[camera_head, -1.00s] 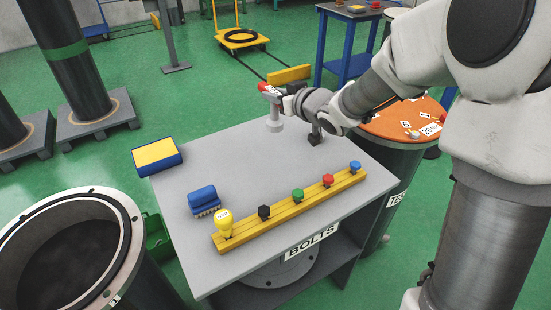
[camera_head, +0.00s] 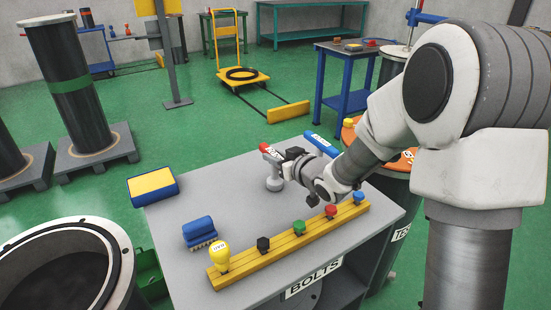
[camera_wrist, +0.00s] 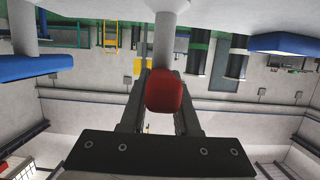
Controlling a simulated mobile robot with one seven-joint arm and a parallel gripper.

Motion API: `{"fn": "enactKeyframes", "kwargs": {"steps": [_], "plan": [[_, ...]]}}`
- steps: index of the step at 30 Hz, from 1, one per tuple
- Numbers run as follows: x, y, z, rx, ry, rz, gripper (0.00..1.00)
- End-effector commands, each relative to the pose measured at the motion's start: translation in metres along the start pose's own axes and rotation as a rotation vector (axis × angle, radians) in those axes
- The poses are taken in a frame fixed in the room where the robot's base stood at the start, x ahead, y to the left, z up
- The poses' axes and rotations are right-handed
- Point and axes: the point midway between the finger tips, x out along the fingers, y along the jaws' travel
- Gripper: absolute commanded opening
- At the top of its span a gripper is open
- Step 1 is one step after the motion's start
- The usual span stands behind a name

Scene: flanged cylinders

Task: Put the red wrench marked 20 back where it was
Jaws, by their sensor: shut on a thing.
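My gripper (camera_head: 279,155) is shut on the red wrench (camera_head: 264,147), above the far part of the grey table (camera_head: 230,187). The wrench's grey shaft hangs down to a wider foot; I cannot tell whether the foot touches the table. In the wrist view the red handle (camera_wrist: 165,92) sits between the fingers, with the grey shaft (camera_wrist: 167,38) running to the top edge. The number 20 is not readable. A blue wrench-like tool (camera_head: 322,144) with a white label stands right behind my gripper; its blue end also shows in the wrist view (camera_wrist: 30,66).
A yellow rail (camera_head: 290,243) with several coloured knobs runs along the table's front, above a BOLTS sign (camera_head: 314,279). A blue brush (camera_head: 198,230) and a blue-and-yellow pad (camera_head: 152,185) lie on the left. A drum with an orange top (camera_head: 397,163) stands right, partly behind my arm.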

Motion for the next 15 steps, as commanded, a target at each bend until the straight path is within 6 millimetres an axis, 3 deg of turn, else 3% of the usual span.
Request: {"fn": "enactKeyframes", "kwargs": {"steps": [7,8,12,15], "plan": [[0.0018,0.0000,0.0044,0.000,0.002,0.000,0.00],[0.0014,0.0000,0.0043,0.000,0.000,0.000,0.33],[0.0012,-0.0001,0.0038,0.000,-0.001,0.000,0.59],[0.0012,0.0000,0.0038,0.000,-0.001,0.000,0.60]]}}
